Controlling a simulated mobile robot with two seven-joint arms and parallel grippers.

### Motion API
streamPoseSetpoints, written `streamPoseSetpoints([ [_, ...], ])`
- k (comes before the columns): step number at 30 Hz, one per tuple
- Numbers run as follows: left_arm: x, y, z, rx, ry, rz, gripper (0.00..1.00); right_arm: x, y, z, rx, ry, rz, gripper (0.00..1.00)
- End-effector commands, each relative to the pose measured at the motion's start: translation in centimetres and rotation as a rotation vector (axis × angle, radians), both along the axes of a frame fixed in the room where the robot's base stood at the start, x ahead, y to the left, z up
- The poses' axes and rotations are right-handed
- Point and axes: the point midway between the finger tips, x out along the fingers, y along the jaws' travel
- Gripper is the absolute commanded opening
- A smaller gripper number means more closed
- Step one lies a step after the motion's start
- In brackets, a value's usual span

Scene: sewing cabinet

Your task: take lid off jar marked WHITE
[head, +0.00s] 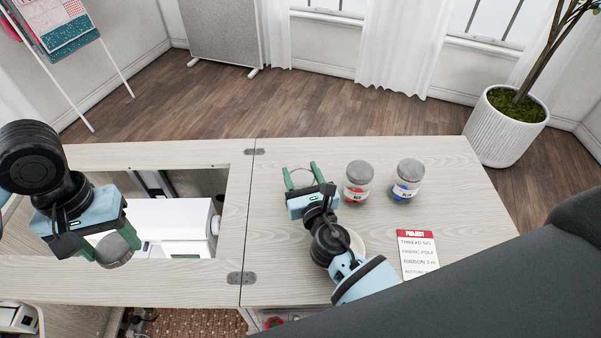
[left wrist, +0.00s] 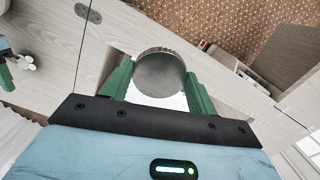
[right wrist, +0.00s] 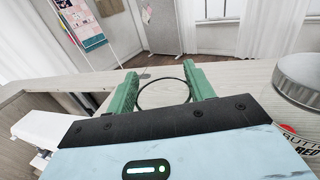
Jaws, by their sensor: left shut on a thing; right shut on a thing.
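My left gripper (head: 116,240) is shut on a round grey lid (left wrist: 160,72), held over the cabinet opening at the left. White shows just below the lid in the left wrist view; I cannot tell whether it is part of a jar or the background. My right gripper (head: 300,176) is shut on a thin dark ring (right wrist: 163,93) above the tabletop. The table shows through the ring; I cannot tell whether it is the rim of a clear open jar. No WHITE label is readable.
A jar with red contents (head: 357,184) and one with blue contents (head: 406,181), both lidded, stand right of my right gripper. A list card (head: 417,254) lies nearer. A white sewing machine (head: 185,226) sits in the opening. A pale round dish (head: 357,243) is partly behind my right arm.

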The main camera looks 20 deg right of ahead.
Motion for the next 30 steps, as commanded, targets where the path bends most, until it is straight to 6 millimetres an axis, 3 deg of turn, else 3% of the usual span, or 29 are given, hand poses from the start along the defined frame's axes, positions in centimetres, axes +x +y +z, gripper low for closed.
streamPoseSetpoints([
  [10,0.0,0.0,-0.4,0.000,0.006,0.000,0.31,0.0,0.0,-0.2,0.000,-0.002,0.000,0.07],
  [11,0.0,0.0,-0.5,0.000,0.006,0.000,0.31,0.0,0.0,-0.2,0.000,-0.001,0.000,0.54],
  [15,0.0,0.0,-0.3,0.000,0.005,0.000,0.31,0.0,0.0,-0.1,0.000,-0.002,0.000,0.72],
  [27,0.0,0.0,0.4,0.000,-0.005,0.000,0.31,0.1,0.0,0.4,0.000,-0.004,0.000,0.75],
  [30,0.0,0.0,0.2,0.000,-0.004,0.000,0.31,-1.1,0.0,0.1,0.000,-0.001,0.000,0.75],
])
